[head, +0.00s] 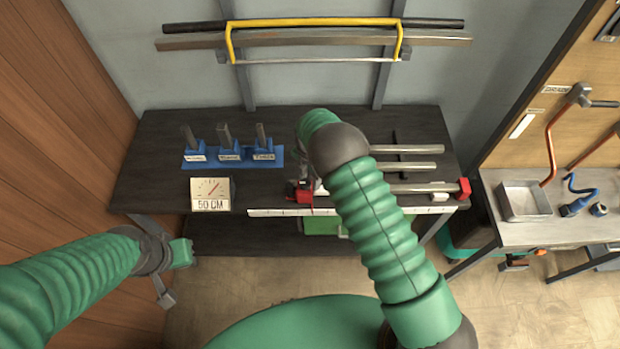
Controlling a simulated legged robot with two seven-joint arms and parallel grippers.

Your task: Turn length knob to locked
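A metal bar runs along the front of the dark workbench (150,190). A red end block (464,188) is at its right end, and a red clamp-like part (304,194) is at its left end. I cannot tell which part is the length knob or how it is turned. My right gripper (304,178) is over the left red part, mostly hidden by my forearm and wrist. Whether it touches the part is unclear. My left gripper (181,253) hangs empty in front of the bench's left side, with its jaw opening unclear.
A dial card marked 50 CM (210,194) stands on the bench's front left. Behind it are upright metal pieces on a blue base (232,157). A white ruler strip (270,212) lines the front edge. A side table (550,232) holding a tray (523,200) is at right.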

